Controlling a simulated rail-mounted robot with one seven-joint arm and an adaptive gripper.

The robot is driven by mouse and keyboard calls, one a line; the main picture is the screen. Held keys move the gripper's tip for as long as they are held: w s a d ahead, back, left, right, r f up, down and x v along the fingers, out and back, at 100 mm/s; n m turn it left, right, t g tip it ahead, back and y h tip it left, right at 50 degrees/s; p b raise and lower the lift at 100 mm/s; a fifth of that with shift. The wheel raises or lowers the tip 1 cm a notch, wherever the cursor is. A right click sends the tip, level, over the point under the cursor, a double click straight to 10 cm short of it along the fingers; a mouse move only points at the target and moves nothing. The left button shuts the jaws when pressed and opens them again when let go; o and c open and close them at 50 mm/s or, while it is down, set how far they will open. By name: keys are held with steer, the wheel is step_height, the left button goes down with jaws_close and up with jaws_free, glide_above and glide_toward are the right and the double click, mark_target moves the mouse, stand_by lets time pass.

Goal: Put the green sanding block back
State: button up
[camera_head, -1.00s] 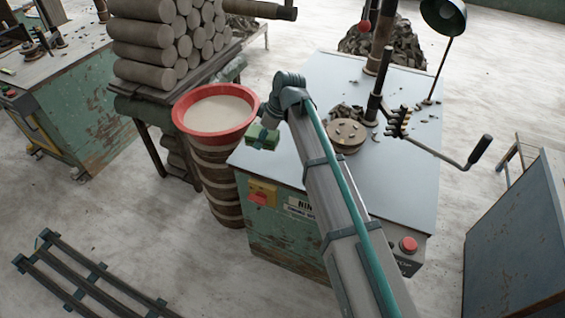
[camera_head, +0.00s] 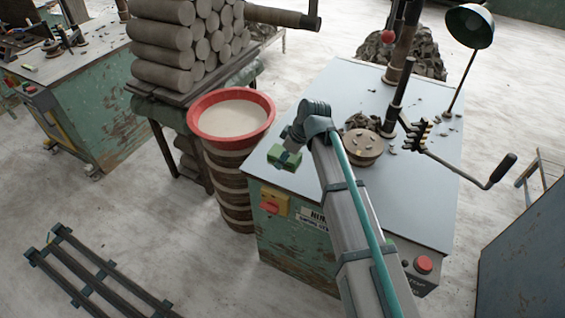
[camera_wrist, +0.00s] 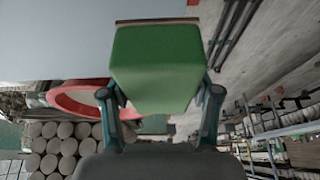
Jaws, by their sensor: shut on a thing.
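The green sanding block (camera_head: 284,158) is held in my gripper (camera_head: 290,150), over the left part of the grey worktop (camera_head: 300,185). I cannot tell whether it touches the top or hovers just above it. In the wrist view the green block (camera_wrist: 155,65) fills the space between the two fingers of my gripper (camera_wrist: 162,93), with a thin brown layer along its far edge. My arm hides part of the worktop in the head view.
A red bowl of pale slurry (camera_head: 232,118) stands on a stack close to the left. A round wooden disc (camera_head: 362,148) with dark trimmings, a crank handle (camera_head: 500,170) and a lamp (camera_head: 468,25) are to the right. The worktop's front left is clear.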

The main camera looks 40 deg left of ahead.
steer(key=a+f, duration=0.1)
steer(key=w+a+f, duration=0.1)
steer(key=f, duration=0.1)
steer(key=w+f+p, duration=0.1)
steer(key=shift+w+a+f, duration=0.2)
steer(key=shift+a+f, duration=0.05)
steer(key=shift+a, duration=0.15)
steer(key=shift+f+p, duration=0.7)
steer(key=shift+f, duration=0.95)
steer(key=shift+f, duration=0.15)
steer(key=o, duration=1.1)
steer(key=b+v, duration=0.2)
steer(key=v, duration=1)
steer(key=shift+a, duration=0.1)
